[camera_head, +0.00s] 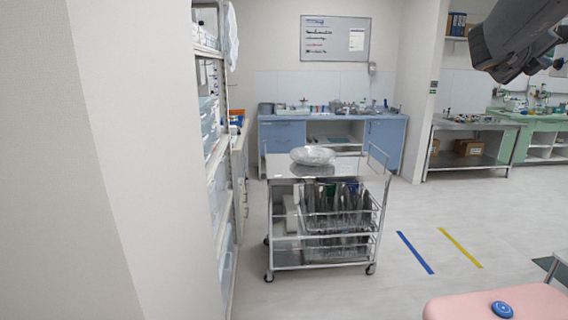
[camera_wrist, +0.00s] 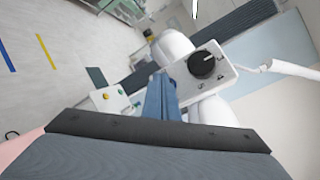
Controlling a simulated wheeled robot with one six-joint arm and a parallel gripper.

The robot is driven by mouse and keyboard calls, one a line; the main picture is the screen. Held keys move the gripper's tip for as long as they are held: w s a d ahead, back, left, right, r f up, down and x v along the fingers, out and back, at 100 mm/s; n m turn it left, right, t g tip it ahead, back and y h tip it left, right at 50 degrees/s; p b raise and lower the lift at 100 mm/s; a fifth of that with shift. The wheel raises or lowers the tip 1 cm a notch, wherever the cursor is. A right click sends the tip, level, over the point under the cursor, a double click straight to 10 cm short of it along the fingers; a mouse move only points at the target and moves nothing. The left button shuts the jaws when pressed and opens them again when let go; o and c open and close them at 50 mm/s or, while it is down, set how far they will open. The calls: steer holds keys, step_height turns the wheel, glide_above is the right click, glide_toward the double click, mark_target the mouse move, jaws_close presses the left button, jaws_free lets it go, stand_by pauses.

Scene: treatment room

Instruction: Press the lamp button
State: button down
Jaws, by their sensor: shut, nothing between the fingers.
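I cannot tell for sure which control is the lamp button. In the wrist view a small white box (camera_wrist: 108,97) carries a yellow button (camera_wrist: 106,96) and a green one, left of my gripper. A round blue button-like disc (camera_head: 502,309) lies on a pink padded surface (camera_head: 450,308) at the lower right of the head view. My gripper (camera_wrist: 158,78) shows in the wrist view with its blue fingers together and nothing between them. It appears apart from the white box. In the head view only a dark grey part of my arm shows, at the upper right.
A white device with a black knob (camera_wrist: 202,65) stands right of my fingers in the wrist view, with white rounded parts around it. A steel trolley (camera_head: 330,172) with baskets stands mid-room. Open floor with blue and yellow stripes (camera_head: 460,247) lies right of it.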

steer(key=shift+a, duration=0.1)
steer(key=shift+w+a, duration=0.25)
steer(key=shift+a, duration=0.45)
steer(key=w+a, duration=0.2)
steer(key=a, duration=0.3)
steer(key=shift+a+b, duration=0.35)
steer(key=shift+b, duration=0.05)
steer(key=shift+w, duration=0.1)
